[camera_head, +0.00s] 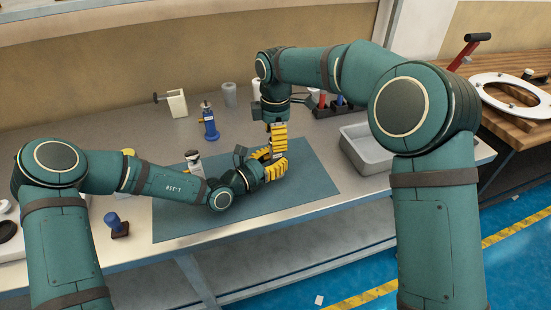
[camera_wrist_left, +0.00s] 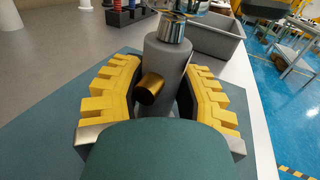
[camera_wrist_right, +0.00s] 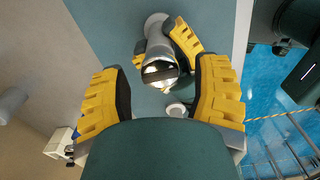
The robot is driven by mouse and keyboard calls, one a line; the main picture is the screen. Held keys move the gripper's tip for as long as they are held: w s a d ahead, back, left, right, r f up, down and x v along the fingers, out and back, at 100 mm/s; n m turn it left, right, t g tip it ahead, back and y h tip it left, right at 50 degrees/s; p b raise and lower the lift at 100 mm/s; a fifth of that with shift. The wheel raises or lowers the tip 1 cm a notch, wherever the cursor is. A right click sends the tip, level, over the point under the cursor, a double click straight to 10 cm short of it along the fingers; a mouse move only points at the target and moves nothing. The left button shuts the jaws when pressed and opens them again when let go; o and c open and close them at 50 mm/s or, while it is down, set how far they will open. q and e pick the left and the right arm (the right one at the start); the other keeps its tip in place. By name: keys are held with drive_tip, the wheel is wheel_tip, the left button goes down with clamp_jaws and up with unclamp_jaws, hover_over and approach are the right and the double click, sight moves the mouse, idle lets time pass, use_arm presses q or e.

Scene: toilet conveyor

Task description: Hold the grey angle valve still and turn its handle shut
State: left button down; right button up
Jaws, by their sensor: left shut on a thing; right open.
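The grey angle valve (camera_wrist_left: 168,62) stands upright between the yellow fingers of my left gripper (camera_wrist_left: 162,80), which is shut on its body. A brass stub (camera_wrist_left: 150,90) faces the left wrist camera, and a chrome collar (camera_wrist_left: 174,28) tops the body. In the right wrist view the valve's chrome top, with a dark bar across it (camera_wrist_right: 160,72), lies between the fingers of my right gripper (camera_wrist_right: 160,80). That gripper is open, pointing down, with gaps on both sides. In the head view my left gripper (camera_head: 272,167) and right gripper (camera_head: 278,136) largely hide the valve.
A blue mat (camera_head: 312,183) lies beneath on the grey bench. A grey tray (camera_head: 364,148) stands to the right. A blue valve-like part (camera_head: 209,122), a cream block (camera_head: 177,103) and a grey cylinder (camera_head: 230,94) stand behind. A blue-handled stamp (camera_head: 117,226) is at left.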

drive_tip(key=c, duration=0.9)
drive_tip(key=m, duration=0.4)
drive_tip(key=shift+m, duration=0.4)
drive_tip(key=m, duration=0.5)
drive_tip(key=o, duration=0.9)
drive_tip(key=n, duration=0.8)
